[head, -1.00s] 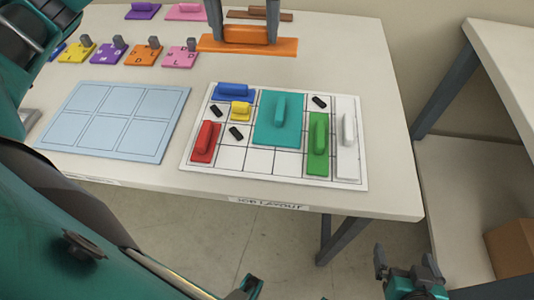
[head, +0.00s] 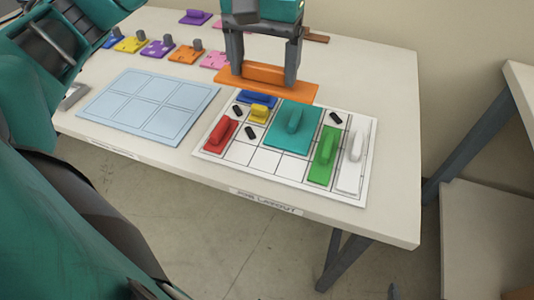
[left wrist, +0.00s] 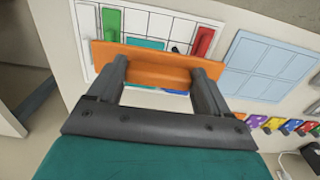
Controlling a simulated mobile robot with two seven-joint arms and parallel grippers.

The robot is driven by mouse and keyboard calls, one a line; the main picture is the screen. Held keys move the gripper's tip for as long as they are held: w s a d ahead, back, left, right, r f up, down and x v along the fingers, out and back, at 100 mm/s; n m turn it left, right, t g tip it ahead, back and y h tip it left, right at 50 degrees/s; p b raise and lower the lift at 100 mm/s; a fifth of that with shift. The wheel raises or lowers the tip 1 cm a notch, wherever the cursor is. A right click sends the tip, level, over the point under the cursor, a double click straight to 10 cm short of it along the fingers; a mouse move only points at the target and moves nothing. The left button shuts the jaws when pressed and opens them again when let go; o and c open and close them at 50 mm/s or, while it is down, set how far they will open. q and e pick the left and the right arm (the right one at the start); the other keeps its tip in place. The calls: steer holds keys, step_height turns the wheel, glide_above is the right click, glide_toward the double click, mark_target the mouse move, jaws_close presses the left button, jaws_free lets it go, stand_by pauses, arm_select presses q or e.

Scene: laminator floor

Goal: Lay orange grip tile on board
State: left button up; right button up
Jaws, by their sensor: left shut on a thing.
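My left gripper (head: 263,76) is shut on the raised grip of the long orange grip tile (head: 307,93). The orange tile hangs level at the back edge of the white gridded board (head: 222,165), hiding part of that edge. In the left wrist view the orange tile (left wrist: 110,52) sits between the fingers and covers part of the board (left wrist: 158,25). The board bears blue (head: 255,98), yellow (head: 259,115), red (head: 220,134), teal (head: 283,140), green (head: 323,160) and white (head: 351,172) tiles.
Small black pieces (head: 250,132) lie on some board squares; front squares (head: 264,160) are bare. A light blue panel (head: 150,105) lies to the left. Lettered tiles (head: 185,53) with pegs stand behind it. A second table (head: 510,110) stands at right.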

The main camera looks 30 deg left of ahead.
arm_select(q)
step_height(320, 180, down, 15)
steer(key=b, duration=0.2)
steer(key=shift+r+b, duration=0.1)
steer(key=shift+b, duration=0.25)
step_height(320, 180, down, 4)
steer(key=shift+f, duration=0.5)
arm_select(e)
steer(key=shift+w+a+f, duration=0.45)
steer(key=shift+a+f, duration=0.05)
steer(key=shift+a, duration=0.25)
arm_select(q)
steer(key=shift+b, duration=0.3)
steer(key=shift+f, duration=0.2)
steer(key=o, duration=1.3)
steer(key=shift+r, duration=0.1)
arm_select(e)
steer(key=shift+a+f, duration=0.15)
